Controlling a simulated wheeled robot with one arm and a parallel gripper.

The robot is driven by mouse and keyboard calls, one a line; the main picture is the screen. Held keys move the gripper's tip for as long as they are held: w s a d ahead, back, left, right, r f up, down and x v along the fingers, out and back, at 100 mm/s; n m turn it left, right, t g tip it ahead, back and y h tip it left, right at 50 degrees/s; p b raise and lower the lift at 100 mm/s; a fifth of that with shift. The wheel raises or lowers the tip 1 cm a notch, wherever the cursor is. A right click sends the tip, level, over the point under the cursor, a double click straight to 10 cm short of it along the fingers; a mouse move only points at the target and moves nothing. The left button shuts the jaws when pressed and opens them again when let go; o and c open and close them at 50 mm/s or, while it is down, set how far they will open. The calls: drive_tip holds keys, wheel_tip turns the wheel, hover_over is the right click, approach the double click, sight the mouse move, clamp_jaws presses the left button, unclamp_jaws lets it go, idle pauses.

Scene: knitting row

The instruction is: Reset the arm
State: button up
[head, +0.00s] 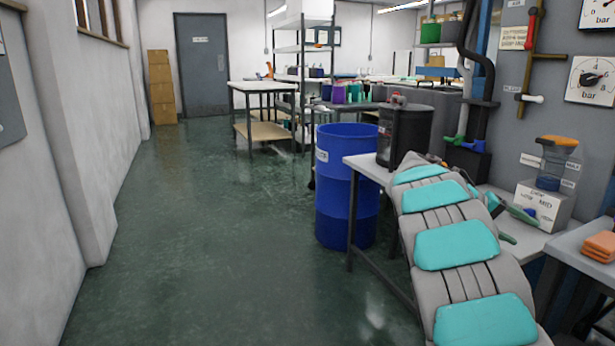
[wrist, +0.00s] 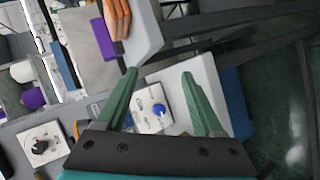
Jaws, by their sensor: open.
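My arm, grey with teal pads, reaches out from the bottom right of the head view over a light-topped bench (head: 360,165). My gripper (head: 523,231) is at its far end, low over the bench and partly hidden behind the arm. In the wrist view my gripper (wrist: 160,73) has its two green fingers spread wide apart. Nothing is held between them. A white panel with a blue knob (wrist: 158,109) shows beyond the gap between the fingers.
A blue barrel (head: 340,215) and a dark canister (head: 405,135) stand left of the arm. A clear jar with an orange lid (head: 553,165) stands on a white box (head: 543,207) at the right. Gauges (head: 592,80) hang on the wall. The green floor (head: 200,240) at left is clear.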

drive_tip(key=s+a+f+n+y, duration=0.1)
drive_tip(key=s+a+f+y, duration=0.3)
drive_tip(key=s+a, duration=0.7)
drive_tip(key=s+a+f+n+y, duration=0.1)
drive_tip(key=s+a+f+y, duration=0.3)
drive_tip(key=s+a, duration=0.7)
drive_tip(key=s+a+f+n+g+y, duration=0.1)
drive_tip(key=s+a+f+y, duration=0.3)
drive_tip(key=s, duration=1.6)
drive_tip(key=a+f, duration=0.3)
drive_tip(key=a, duration=0.4)
drive_tip(key=shift+a+n+y, duration=0.3)
drive_tip(key=shift+o, duration=0.4)
